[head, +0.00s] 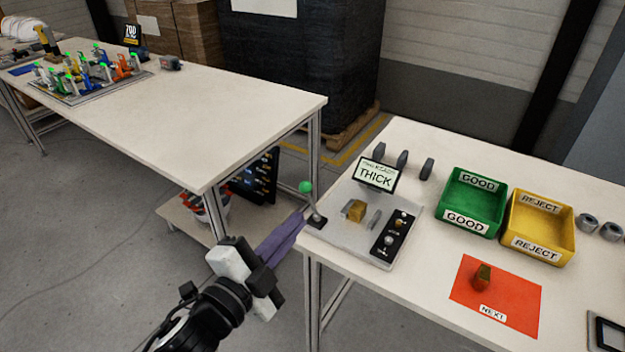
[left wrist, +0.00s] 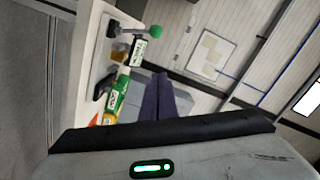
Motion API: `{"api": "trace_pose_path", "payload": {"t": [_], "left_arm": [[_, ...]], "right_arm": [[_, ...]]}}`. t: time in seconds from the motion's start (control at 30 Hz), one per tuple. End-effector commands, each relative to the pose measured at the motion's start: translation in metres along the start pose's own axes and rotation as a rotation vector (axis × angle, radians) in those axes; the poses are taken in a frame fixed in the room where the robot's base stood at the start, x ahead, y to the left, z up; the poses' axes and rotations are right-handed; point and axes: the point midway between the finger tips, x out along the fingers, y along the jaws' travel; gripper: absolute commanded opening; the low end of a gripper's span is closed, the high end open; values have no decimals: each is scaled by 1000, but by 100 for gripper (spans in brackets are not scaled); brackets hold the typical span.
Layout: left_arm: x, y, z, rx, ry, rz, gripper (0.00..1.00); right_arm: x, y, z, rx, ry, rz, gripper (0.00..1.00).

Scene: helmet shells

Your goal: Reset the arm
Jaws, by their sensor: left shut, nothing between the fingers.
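My left gripper (head: 282,238) is in the lower middle of the head view, beside the front left corner of the right table. Its purple fingers are shut and empty, pointing up toward the green-knobbed lever (head: 308,190) of the gauge station. In the left wrist view the shut fingers (left wrist: 162,95) point away from the camera, with the green knob (left wrist: 156,31) beyond them to the upper left. The gauge station (head: 340,232) holds a small tan block (head: 355,211), and its display (head: 376,176) reads THICK. My right gripper is not in view.
The right table (head: 435,150) bears a green GOOD bin (head: 473,203), a yellow REJECT bin (head: 541,228) and a red NEXT mat (head: 510,300) with a small part (head: 482,276). The left table (head: 225,110) is mostly bare, with a tray of clamps (head: 90,92) at its far end.

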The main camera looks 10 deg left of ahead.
Motion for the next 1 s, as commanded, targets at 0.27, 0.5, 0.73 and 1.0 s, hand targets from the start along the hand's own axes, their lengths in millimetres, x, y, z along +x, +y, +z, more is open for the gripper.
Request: {"api": "trace_pose_path", "payload": {"t": [0.27, 0.5, 0.73, 1.0], "left_arm": [[-16, 48, 34, -187, -104, 88, 0], [-95, 178, 105, -701, -432, 263, 0], [-172, 258, 131, -1029, -682, 323, 0], [-192, 275, 134, -1107, -744, 329, 0]], "right_arm": [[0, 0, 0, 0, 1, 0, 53], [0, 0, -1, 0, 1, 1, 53], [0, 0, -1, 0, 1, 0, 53], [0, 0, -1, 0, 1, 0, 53]]}}
